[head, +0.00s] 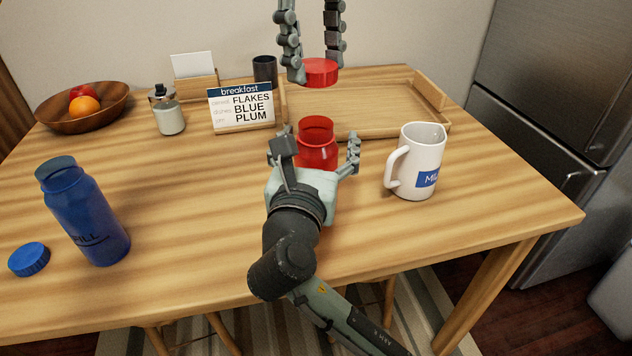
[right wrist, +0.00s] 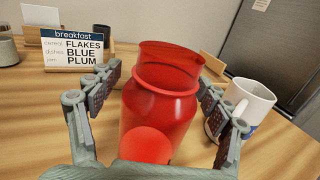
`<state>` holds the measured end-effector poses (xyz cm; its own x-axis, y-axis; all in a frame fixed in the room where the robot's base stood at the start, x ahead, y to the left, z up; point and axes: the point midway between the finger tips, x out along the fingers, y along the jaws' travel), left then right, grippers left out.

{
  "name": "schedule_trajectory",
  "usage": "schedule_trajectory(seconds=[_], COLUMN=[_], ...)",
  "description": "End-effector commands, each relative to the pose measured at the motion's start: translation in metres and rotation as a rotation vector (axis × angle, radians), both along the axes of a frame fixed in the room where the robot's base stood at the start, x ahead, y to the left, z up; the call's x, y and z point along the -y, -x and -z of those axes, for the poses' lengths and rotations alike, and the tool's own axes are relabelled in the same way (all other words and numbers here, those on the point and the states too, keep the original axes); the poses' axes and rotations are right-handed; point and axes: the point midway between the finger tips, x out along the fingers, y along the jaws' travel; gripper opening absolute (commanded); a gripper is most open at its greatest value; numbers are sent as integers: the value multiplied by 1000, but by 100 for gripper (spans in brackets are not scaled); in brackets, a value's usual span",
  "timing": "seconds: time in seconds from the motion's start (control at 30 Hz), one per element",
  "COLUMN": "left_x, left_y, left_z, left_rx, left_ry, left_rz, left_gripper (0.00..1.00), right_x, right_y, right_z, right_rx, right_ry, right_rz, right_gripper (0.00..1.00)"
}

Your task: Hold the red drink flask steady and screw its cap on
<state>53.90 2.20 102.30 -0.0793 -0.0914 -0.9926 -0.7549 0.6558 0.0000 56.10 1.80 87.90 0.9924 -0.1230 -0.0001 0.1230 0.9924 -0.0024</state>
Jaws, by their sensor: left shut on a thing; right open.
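The red drink flask (head: 317,152) stands upright on the table, its mouth uncovered; it fills the middle of the right wrist view (right wrist: 158,110). My right gripper (head: 314,157) is at the flask from the near side, open, one finger on each side of it. The right wrist view shows small gaps between these fingers (right wrist: 160,85) and the flask. My left gripper (head: 316,58) reaches in from the top of the head view, shut on the red cap (head: 320,73). The cap is held apart from the flask, above its mouth in the picture. The cap is outside the right wrist view.
A white mug (head: 418,165) stands close right of the flask. A wooden tray (head: 365,118) lies behind, a breakfast sign (head: 241,108) behind left. A blue flask (head: 85,220) and blue cap (head: 29,259) are at left. The table between blue flask and red flask is clear.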

Motion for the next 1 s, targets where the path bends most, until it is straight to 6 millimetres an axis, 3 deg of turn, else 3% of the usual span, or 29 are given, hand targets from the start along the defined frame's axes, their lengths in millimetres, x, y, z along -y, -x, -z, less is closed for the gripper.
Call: schedule_trajectory(seconds=[0.2, 0.5, 1.0], left_x=[0, 0, 0], left_y=[0, 0, 0], left_z=[0, 0, 0], left_rx=[0, 0, 0], left_ry=[0, 0, 0], left_rz=[0, 0, 0], left_gripper=[36, 36, 36], right_x=[2, 2, 2], right_y=[-14, -15, -14], right_z=[0, 0, 0], right_rx=[0, 0, -1], right_ry=[-1, -1, -1], right_rz=[0, -1, -1], right_gripper=[78, 77, 15])
